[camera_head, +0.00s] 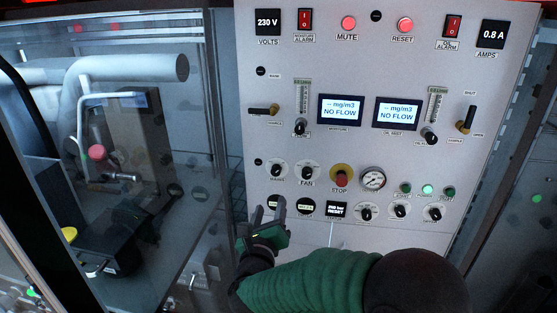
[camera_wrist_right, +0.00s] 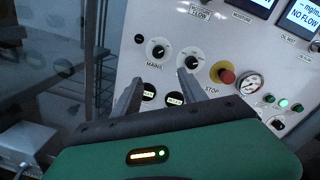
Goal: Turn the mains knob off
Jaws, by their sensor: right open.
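The mains knob (camera_head: 276,171) is a small black rotary knob on a white dial, low on the left side of the light grey panel. In the right wrist view the mains knob (camera_wrist_right: 157,51) has the label MAINS under it; I cannot tell its exact setting. My right gripper (camera_head: 267,212) is just below the knob, apart from it, with its fingers pointing up toward the panel. In the right wrist view my right gripper (camera_wrist_right: 159,92) is open and empty, with its two fingers spread below the knob. My left gripper is not in view.
The fan knob (camera_head: 307,172) is close on the right, then the red stop button (camera_head: 341,179) and a pressure gauge (camera_head: 373,179). Dark round displays sit below the knobs, near my fingers. A glass-walled enclosure (camera_head: 150,150) stands to the left.

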